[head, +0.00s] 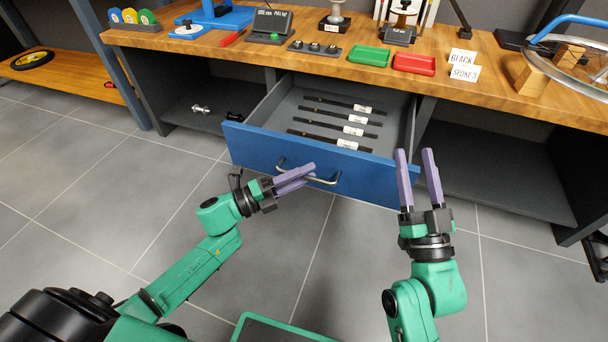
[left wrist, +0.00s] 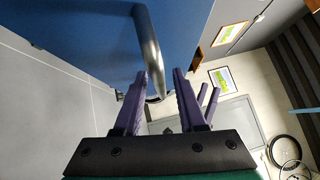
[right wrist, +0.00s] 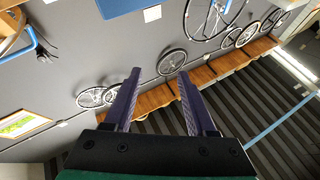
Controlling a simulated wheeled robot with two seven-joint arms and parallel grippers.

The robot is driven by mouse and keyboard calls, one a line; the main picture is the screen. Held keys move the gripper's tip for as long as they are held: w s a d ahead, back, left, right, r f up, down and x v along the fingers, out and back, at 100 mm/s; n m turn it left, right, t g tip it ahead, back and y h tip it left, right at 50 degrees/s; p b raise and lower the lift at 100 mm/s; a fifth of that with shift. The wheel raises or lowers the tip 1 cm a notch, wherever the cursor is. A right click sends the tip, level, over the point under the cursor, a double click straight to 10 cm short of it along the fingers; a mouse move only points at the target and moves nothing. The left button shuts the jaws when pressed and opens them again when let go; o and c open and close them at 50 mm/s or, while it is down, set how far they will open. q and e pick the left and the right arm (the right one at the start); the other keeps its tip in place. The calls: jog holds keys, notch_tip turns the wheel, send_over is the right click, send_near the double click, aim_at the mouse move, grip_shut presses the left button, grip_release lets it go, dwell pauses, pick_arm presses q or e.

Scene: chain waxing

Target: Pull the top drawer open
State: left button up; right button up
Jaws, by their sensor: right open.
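The blue-fronted top drawer (head: 300,158) stands pulled out from under the workbench, and its inside shows. Its curved metal handle (head: 308,175) is on the front face. My left gripper (head: 295,177) is at the left part of the handle, its fingers drawn fairly close together. My right gripper (head: 417,158) is open and empty beside the drawer's right front corner. Its open fingers also show in the right wrist view (right wrist: 158,74).
Several dark strips with white labels (head: 354,130) lie in the drawer. On the wooden benchtop (head: 280,47) are a green tray (head: 369,56), a red tray (head: 414,64) and label cards (head: 463,64). Open shelf bays flank the drawer. The tiled floor (head: 110,185) in front is clear.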

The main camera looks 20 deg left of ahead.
pick_arm(q)
jog(key=shift+s, duration=0.1)
dwell(0.4)
jog(key=shift+s+a, duration=0.1)
jog(key=shift+a, duration=0.05)
jog(key=p+v, duration=0.3)
jog(key=v, duration=1.1)
pick_arm(e)
jog(key=s+a+f+g+h, duration=0.1)
jog(key=s+f+g, duration=0.4)
jog(key=f, duration=0.9)
jog(key=s+a+f+m+g+h, duration=0.1)
jog(key=s+f+g, duration=0.3)
jog(key=s+f, duration=0.4)
jog(key=shift+f+g, duration=0.4)
jog(key=shift+f, duration=2.45)
jog(key=shift+w, duration=0.1)
